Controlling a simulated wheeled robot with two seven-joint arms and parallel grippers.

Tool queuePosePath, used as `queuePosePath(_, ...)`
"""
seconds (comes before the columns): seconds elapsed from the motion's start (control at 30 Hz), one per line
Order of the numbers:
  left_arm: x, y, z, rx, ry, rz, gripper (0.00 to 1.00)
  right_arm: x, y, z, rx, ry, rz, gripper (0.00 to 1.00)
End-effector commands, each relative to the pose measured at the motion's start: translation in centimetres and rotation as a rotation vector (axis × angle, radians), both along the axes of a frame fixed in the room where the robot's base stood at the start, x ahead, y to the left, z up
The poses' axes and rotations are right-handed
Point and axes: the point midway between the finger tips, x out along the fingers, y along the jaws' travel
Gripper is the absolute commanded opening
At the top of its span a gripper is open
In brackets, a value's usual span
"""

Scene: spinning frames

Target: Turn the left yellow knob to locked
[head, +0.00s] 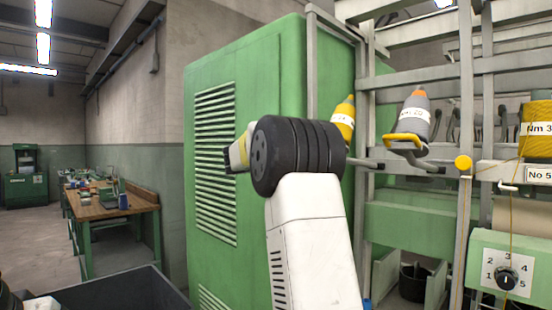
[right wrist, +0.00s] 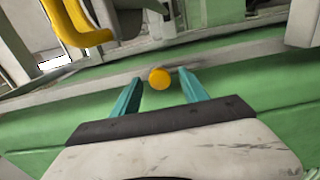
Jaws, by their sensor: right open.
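The yellow knob (head: 463,163) is a small round disc on a grey upright post at the right of the head view. No locked marking is legible on it. In the right wrist view the yellow knob (right wrist: 159,78) shows between the two teal fingertips of my right gripper (right wrist: 161,75). The fingers stand apart, with a gap on both sides of the knob, and are not closed on it. How far the knob lies beyond the tips I cannot tell. My left gripper is not in view.
My white and black arm link hides part of the green cabinet (head: 215,60). Grey and yellow bobbins (head: 415,108) hang on the frame near the knob, with a yellow bracket (right wrist: 80,25). A numbered dial (head: 507,278) is lower right. A workbench (head: 130,205) stands far left.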

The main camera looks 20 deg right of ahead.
Motion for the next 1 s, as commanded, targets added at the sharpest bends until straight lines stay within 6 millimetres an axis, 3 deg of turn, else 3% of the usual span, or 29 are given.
queuePosePath(0.07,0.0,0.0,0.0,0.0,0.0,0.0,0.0,0.0,0.02,-0.01,0.0,0.0,0.0,0.48)
queuePosePath(0.3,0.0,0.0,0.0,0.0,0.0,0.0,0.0,-0.01,0.05,-0.02,0.001,0.0,0.0,0.01)
queuePosePath(0.67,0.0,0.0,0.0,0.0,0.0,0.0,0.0,-0.01,0.06,-0.05,-0.014,0.036,0.0,0.0)
queuePosePath(1.0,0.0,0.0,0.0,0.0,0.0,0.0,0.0,0.02,0.12,-0.06,-0.099,0.242,0.001,0.0)
